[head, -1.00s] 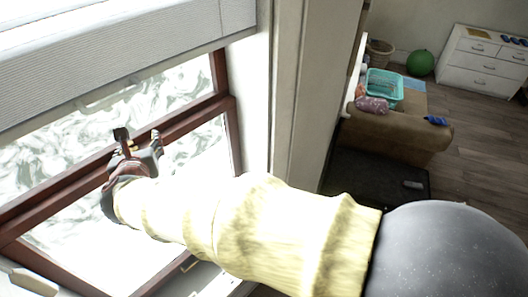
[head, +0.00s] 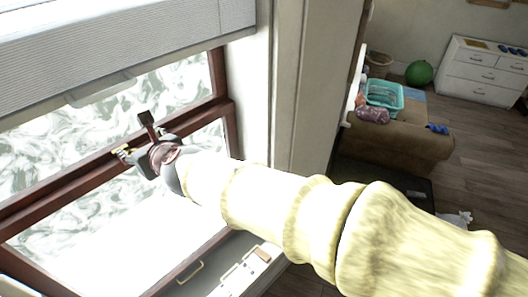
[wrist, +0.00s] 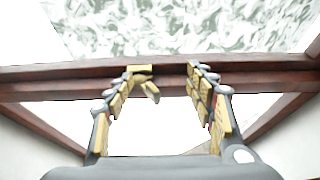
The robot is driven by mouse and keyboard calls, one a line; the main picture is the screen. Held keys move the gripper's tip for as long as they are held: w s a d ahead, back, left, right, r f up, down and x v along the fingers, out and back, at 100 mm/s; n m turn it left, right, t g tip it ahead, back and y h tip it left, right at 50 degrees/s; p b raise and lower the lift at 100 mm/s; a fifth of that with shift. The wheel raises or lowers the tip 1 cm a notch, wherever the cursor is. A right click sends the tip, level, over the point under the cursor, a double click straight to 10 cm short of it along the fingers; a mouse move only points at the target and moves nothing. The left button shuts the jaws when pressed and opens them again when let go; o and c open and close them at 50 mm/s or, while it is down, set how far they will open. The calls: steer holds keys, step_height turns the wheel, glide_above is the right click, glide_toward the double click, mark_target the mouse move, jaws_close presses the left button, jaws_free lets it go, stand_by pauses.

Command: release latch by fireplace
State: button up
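A small gold latch (head: 122,152) sits on the dark red-brown middle rail of the window (head: 72,183). In the wrist view the latch (wrist: 141,70) shows on the rail between my fingers, close to the left one, with a short gold lever hanging below it. My gripper (head: 137,137) is at the rail, its fingers spread to either side. In the wrist view my gripper (wrist: 162,82) is open, with a clear gap between its tan-padded fingers. I cannot tell whether the left finger touches the latch. In the head view the finger nearest the latch is partly hidden.
A grey blind (head: 110,50) hangs over the upper window. A gold handle (head: 190,272) is on the lower frame, beside a pale sill with small items. A wall edge (head: 315,90) stands right of the window. A brown sofa (head: 400,148) and white drawers (head: 485,70) are farther off.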

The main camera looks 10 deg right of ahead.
steer(key=d+f+m+h+b, duration=0.2)
steer(key=d+m, duration=0.4)
steer(key=d, duration=0.4)
steer(key=d+f+m+t+h+b, duration=0.1)
steer(key=d+f+m+h+b, duration=0.1)
steer(key=d+m, duration=0.5)
steer(key=d+f+m+t+h+b, duration=0.1)
steer(key=d+m+h+b, duration=0.3)
steer(key=d+m, duration=0.3)
steer(key=shift+w+d+f+b, duration=0.15)
steer(key=shift+d+f+b, duration=0.2)
steer(key=shift+d, duration=2.5)
steer(key=shift+c, duration=0.8)
